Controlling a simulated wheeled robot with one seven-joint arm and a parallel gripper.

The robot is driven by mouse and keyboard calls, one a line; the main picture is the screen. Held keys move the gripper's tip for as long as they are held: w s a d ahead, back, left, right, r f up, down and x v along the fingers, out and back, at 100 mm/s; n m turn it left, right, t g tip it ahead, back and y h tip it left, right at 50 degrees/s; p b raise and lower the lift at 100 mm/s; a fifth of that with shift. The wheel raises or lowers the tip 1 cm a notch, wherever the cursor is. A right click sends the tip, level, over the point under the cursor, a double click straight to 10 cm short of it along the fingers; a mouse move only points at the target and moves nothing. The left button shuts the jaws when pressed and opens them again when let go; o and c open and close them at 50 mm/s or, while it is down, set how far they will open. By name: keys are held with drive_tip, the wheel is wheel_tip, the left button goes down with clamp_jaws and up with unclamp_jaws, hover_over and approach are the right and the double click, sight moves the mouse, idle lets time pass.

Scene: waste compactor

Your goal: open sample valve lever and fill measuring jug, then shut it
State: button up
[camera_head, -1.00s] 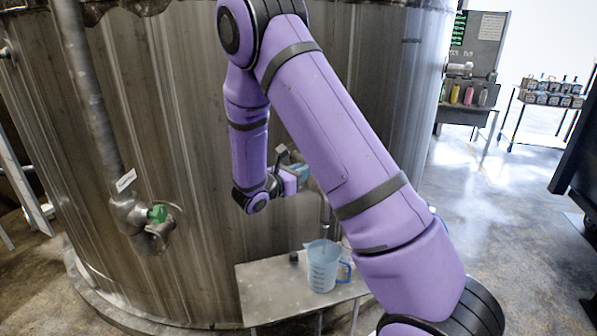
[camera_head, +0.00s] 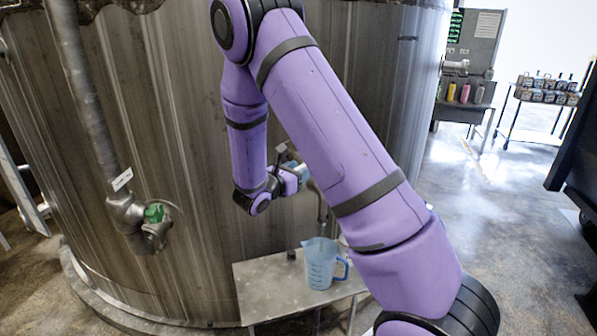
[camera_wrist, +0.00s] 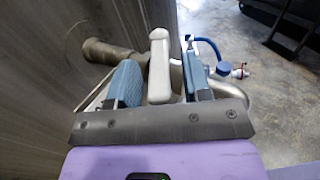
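The pale grey valve lever (camera_wrist: 160,68) stands upright between the two blue finger pads of my gripper (camera_wrist: 160,85) in the wrist view. The fingers are apart with the lever filling most of the gap; whether both pads press on it I cannot tell. In the head view my gripper (camera_head: 297,176) is at the valve on the tank side, partly hidden by my arm. The translucent blue measuring jug (camera_head: 321,268) stands upright on a small metal table (camera_head: 262,284), below the valve's spout pipe (camera_head: 322,208). Its fill level is unclear.
The large metal tank (camera_head: 160,90) fills the left and middle. Another pipe valve with a green part (camera_head: 154,213) is at the left. A rack with bottles (camera_head: 548,90) stands far right. The floor (camera_head: 480,220) between is clear.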

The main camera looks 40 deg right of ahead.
drive_tip(key=v, duration=1)
drive_tip(key=shift+a, duration=0.4)
drive_tip(key=shift+s, duration=0.1)
